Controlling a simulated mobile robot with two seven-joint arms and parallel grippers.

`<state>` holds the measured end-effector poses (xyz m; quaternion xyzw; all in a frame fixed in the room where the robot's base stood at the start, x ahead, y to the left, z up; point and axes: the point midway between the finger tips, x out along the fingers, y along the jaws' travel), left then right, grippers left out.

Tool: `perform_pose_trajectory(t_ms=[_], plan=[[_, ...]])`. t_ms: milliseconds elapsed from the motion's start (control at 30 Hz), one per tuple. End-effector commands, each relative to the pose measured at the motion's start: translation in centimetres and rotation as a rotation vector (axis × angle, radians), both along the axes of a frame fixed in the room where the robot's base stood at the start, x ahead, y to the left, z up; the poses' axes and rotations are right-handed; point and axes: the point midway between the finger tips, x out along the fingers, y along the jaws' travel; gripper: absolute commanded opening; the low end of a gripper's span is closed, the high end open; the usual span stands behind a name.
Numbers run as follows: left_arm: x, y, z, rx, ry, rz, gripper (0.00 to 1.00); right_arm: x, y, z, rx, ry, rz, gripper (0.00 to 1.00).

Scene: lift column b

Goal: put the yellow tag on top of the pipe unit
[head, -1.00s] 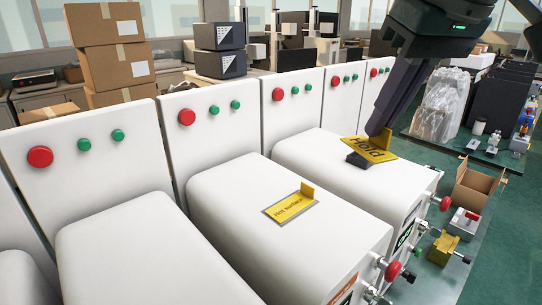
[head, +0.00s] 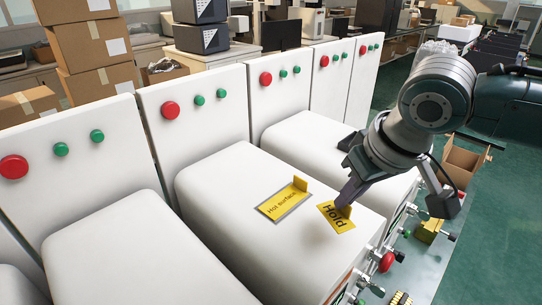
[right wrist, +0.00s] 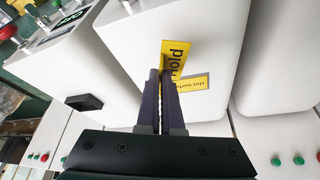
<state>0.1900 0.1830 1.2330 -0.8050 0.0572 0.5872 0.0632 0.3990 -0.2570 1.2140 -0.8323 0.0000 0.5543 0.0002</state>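The yellow tag reading "Hold" (head: 333,217) is at the tips of my right gripper (head: 350,198), over the top of the middle white unit (head: 235,205). In the right wrist view the tag (right wrist: 177,58) is at the end of the two nearly closed fingers (right wrist: 162,78), which are shut on its raised tab. I cannot tell whether the tag touches the unit's top. A second yellow tag, "Hot surface" (head: 283,203), lies on a grey plate just left of it. Which unit is the pipe unit is not clear. My left gripper is not in view.
A black block (right wrist: 84,102) sits on the neighbouring white unit (head: 310,140). Panels with red and green buttons (head: 170,112) stand behind the units. Red knobs (head: 387,262) stick out at the front. An open cardboard box (head: 461,163) is at right.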

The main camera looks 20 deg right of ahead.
Motion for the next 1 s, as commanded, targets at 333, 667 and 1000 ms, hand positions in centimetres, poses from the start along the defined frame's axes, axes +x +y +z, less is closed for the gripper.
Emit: perform_pose_trajectory(t_ms=[333, 667, 1000], plan=[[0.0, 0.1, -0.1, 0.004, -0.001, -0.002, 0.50, -0.1, 0.0, -3.8, -0.001, 0.002, 0.001, 0.00], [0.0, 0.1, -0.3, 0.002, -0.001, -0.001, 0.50, -0.1, 0.0, -4.1, -0.001, 0.002, 0.001, 0.04], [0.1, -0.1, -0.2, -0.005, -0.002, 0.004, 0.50, -0.1, 0.0, -4.0, -0.001, 0.002, 0.001, 0.33]])
